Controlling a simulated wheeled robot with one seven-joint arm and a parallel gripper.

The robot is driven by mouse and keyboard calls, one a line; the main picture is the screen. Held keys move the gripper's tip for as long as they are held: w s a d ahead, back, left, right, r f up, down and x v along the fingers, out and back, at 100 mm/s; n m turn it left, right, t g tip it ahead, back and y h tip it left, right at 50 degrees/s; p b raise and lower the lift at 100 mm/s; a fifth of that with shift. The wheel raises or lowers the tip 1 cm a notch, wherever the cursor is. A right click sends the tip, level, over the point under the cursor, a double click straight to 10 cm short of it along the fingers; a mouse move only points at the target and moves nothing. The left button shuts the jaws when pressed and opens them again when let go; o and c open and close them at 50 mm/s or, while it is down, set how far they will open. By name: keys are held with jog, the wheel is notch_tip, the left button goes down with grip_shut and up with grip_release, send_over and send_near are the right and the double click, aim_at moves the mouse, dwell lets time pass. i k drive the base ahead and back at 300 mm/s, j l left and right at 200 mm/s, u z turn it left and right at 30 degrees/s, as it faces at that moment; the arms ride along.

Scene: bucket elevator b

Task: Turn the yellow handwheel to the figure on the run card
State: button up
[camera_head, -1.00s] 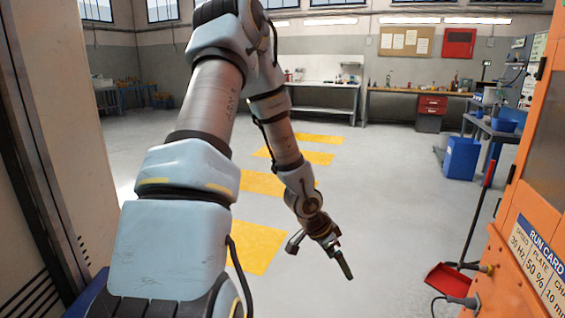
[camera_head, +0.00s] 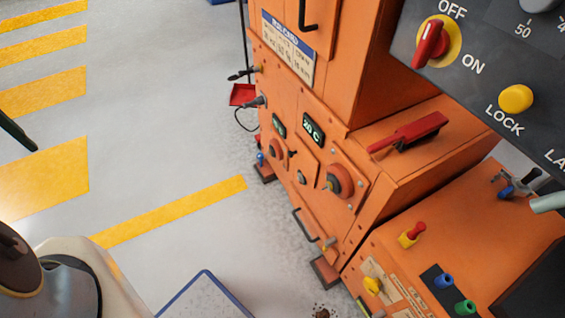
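The run card (camera_head: 289,49), white with a blue header, is on the upper side of the orange machine; its figures are too small to read now. No yellow handwheel can be clearly made out. A small yellow knob (camera_head: 372,285) sits on the low front panel, and a yellow block with a red knob (camera_head: 411,234) sits on the orange top; I cannot tell if either is the handwheel. Only what looks like a dark fingertip of my gripper (camera_head: 18,134) shows at the left edge, far from the machine. Its opening and any grip are hidden.
A dark panel with a red ON/OFF switch (camera_head: 431,42) and yellow LOCK button (camera_head: 516,98) fills the upper right. Two green displays, one here (camera_head: 313,131), and a round dark-red knob (camera_head: 341,181) are on the machine front. Floor at left is open, with yellow stripes.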

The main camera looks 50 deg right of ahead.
aim_at(372, 285)
jog(key=z, duration=1.2)
jog(key=k+j+z, duration=0.1)
jog(key=k+z, duration=0.4)
jog(key=i, duration=0.05)
